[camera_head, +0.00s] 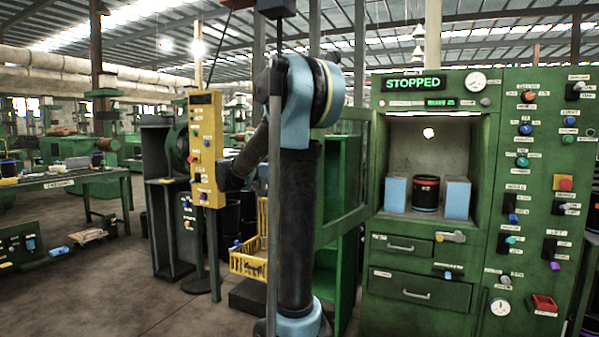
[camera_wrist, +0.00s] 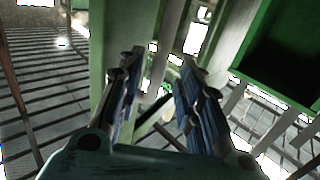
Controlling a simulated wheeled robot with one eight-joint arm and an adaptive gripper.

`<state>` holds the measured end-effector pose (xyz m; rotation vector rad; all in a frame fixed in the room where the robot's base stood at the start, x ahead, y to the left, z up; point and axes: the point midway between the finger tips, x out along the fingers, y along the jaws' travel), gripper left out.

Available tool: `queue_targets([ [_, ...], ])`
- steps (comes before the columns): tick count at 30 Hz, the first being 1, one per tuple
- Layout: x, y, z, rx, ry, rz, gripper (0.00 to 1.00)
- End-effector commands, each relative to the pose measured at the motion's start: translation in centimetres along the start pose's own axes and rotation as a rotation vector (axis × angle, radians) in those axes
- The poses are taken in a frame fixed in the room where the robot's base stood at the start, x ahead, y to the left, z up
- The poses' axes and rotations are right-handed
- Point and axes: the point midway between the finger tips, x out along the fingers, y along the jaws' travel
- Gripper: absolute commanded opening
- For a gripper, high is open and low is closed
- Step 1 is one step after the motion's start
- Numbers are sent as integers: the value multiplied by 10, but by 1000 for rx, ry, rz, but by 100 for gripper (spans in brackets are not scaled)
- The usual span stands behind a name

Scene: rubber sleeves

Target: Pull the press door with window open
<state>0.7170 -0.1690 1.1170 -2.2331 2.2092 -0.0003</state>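The press (camera_head: 455,255) stands at the right in the head view, with a lit STOPPED sign. Its chamber is uncovered at the front. The green-framed door with window (camera_head: 343,229) stands swung out to the left of the chamber, partly hidden behind my arm. The head view hides my gripper behind my arm.
A yellow control box (camera_head: 205,150) hangs on a post left of my arm. A yellow crate (camera_head: 249,262) sits behind the arm. Green shelving (camera_head: 330,275) stands beside the press.

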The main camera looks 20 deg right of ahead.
Motion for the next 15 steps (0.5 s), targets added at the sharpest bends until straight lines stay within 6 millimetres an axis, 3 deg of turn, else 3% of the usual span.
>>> queue_targets([
  [15,-80,-2,1,-1,0,-4,33],
])
